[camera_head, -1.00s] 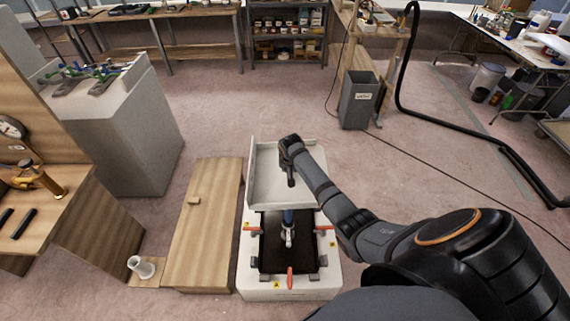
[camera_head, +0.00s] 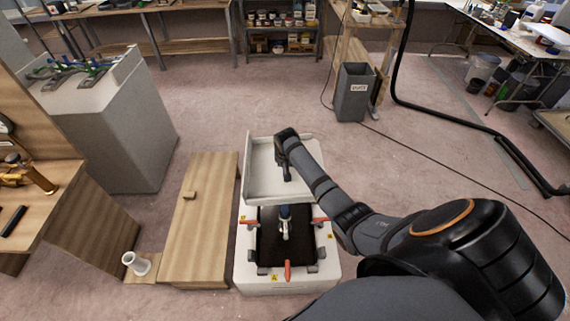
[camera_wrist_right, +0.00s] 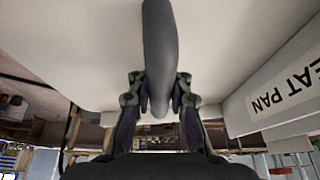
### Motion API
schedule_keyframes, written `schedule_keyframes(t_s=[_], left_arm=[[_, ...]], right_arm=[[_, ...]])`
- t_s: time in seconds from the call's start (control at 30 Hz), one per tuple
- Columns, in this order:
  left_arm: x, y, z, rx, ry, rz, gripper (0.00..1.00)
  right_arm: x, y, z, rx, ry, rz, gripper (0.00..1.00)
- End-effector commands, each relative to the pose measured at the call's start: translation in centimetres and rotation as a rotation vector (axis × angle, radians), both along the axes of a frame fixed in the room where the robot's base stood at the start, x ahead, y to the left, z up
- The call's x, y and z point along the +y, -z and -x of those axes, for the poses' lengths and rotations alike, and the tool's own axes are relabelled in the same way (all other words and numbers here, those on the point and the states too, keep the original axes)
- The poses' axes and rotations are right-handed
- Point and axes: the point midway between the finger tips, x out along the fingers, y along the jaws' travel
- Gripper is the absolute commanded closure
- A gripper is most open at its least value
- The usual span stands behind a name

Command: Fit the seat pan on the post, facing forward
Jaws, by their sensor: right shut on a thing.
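The white seat pan (camera_head: 258,190) is a shallow tray-like piece with raised walls. My right gripper (camera_head: 287,174) is over it, shut on its dark grey handle. In the right wrist view, the fingers (camera_wrist_right: 160,95) close around this grey handle (camera_wrist_right: 160,35), with the pan's pale surface (camera_wrist_right: 90,40) behind. A short white flanged post (camera_head: 139,264) stands on a wooden plate at the lower left, apart from the pan. My left gripper is out of view.
A white unit (camera_head: 290,288) with a black top and red levers lies just nearer than the pan. A long wooden panel (camera_head: 200,240) is to its left. A "SEAT PAN" label (camera_wrist_right: 285,92) shows in the wrist view. Floor beyond is clear up to a grey bin (camera_head: 353,95).

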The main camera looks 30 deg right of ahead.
Motion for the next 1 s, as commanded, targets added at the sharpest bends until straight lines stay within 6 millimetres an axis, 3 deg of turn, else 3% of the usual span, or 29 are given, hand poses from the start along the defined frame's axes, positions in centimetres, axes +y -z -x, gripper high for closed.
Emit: schedule_keyframes(t_s=[1.0], left_arm=[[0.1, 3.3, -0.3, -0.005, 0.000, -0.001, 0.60]], right_arm=[[0.0, 3.8, -0.2, -0.005, -0.001, 0.001, 1.00]])
